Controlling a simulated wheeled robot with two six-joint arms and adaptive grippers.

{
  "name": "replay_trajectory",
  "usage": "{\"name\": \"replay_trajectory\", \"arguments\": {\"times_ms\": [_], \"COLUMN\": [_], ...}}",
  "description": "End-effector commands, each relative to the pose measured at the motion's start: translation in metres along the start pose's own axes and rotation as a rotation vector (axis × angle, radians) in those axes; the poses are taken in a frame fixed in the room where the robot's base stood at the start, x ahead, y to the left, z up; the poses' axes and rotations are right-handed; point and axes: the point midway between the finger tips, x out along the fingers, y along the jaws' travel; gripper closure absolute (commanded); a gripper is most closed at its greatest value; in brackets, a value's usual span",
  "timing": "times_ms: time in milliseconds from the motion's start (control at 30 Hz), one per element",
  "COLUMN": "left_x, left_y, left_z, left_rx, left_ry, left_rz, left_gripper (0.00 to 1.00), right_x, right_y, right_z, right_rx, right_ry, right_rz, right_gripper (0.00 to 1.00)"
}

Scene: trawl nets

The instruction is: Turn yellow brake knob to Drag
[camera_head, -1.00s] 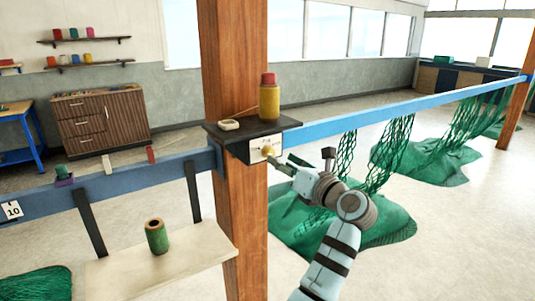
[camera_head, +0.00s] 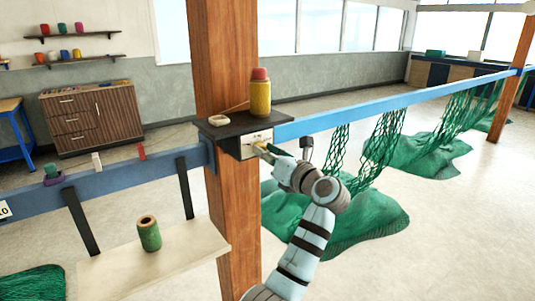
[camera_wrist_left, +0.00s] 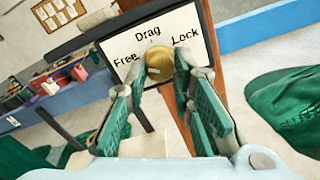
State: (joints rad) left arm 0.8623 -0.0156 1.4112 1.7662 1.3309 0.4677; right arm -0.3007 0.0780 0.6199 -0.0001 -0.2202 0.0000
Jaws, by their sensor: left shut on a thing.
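The yellow brake knob (camera_wrist_left: 160,66) is round and brass-like, on a white label plate (camera_wrist_left: 138,40) marked Free at left, Drag at top and Lock at right. In the head view the plate (camera_head: 249,144) is on the front of a dark box on the wooden post, and the knob is mostly hidden by my gripper. My left gripper (camera_head: 268,151) is at the plate, shut on the knob. In the left wrist view its green-padded fingers are on either side of the knob. I cannot tell which word the knob points to. My right gripper is not in view.
A yellow twine spool (camera_head: 260,97) with a red top and a small pale object (camera_head: 219,120) sit on the dark shelf above the plate. A blue rail (camera_head: 390,105) with green nets runs right. A green spool (camera_head: 149,233) stands on a pale board at lower left.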

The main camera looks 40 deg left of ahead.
Motion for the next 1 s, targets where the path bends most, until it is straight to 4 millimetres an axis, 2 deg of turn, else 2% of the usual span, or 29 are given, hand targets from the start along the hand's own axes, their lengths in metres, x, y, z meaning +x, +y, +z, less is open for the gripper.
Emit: {"name": "replay_trajectory", "arguments": {"times_ms": [367, 800, 1000], "left_x": [-0.001, -0.001, -0.001], "left_y": [0.001, 0.002, 0.001], "left_z": [0.004, 0.005, 0.003], "left_rx": [0.156, 0.554, 0.733], "left_ry": [0.005, 0.017, 0.021], "left_rz": [-0.004, -0.009, -0.01], "left_gripper": [1.0, 1.0, 1.0], "right_x": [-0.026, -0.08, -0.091], "right_y": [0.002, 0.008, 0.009], "right_z": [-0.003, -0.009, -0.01], "right_rx": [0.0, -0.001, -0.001], "right_ry": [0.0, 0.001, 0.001], "right_rz": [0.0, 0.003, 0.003], "right_gripper": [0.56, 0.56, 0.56]}}
